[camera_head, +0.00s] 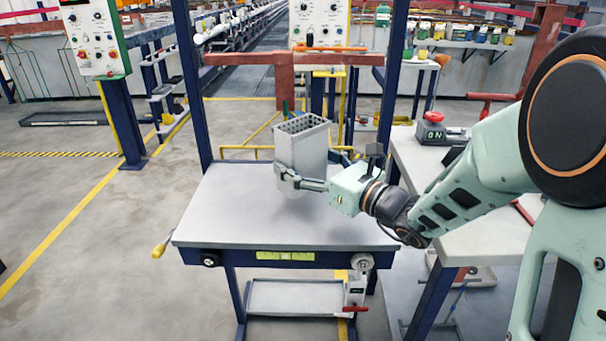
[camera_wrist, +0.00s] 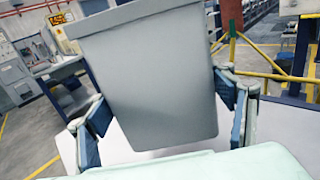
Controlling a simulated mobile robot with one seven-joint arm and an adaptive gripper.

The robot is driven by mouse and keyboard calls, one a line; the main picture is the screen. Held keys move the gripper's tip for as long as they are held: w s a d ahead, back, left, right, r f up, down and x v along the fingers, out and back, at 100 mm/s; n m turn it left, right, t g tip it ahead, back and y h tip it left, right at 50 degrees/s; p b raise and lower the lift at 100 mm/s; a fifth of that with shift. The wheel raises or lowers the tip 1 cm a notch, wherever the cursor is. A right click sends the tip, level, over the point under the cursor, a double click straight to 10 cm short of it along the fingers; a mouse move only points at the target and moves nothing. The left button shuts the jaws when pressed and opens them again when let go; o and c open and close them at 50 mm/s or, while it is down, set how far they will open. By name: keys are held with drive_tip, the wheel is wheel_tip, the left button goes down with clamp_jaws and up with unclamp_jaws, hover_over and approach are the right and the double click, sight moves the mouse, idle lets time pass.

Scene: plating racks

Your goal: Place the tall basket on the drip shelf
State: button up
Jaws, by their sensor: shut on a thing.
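The tall basket (camera_head: 300,153) is a light grey, upright box with a grid of openings in its top. My gripper (camera_head: 316,168) is shut on it, with one finger on each side of its lower part. In the wrist view the basket (camera_wrist: 150,75) fills the middle, between the two blue-grey fingers of my gripper (camera_wrist: 165,118). The basket is over the grey top of the worktable (camera_head: 245,222); I cannot tell whether its bottom touches. A lower grey shelf (camera_head: 270,298) shows under the worktable. I cannot tell which surface is the drip shelf.
Blue posts (camera_head: 190,80) rise at the worktable's back corners, with a red crossbar (camera_head: 285,58) between them. A side table (camera_head: 425,170) at the right carries a box with a red button (camera_head: 434,117). The worktable's left and front are clear.

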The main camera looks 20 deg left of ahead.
drive_tip(key=shift+w+a+f+b, duration=0.1)
drive_tip(key=shift+f+b, duration=0.1)
drive_tip(key=shift+f, duration=0.7)
drive_tip(key=shift+w+a+f+b, duration=0.1)
drive_tip(key=shift+f+b, duration=0.1)
drive_tip(key=shift+f, duration=0.65)
drive_tip(key=shift+f, duration=0.2)
drive_tip(key=o, duration=1.3)
drive_tip(key=shift+s, duration=0.1)
drive_tip(key=shift+r, duration=0.25)
drive_tip(key=p+v, duration=0.1)
drive_tip(key=v, duration=1.1)
drive_tip(key=shift+f, duration=0.15)
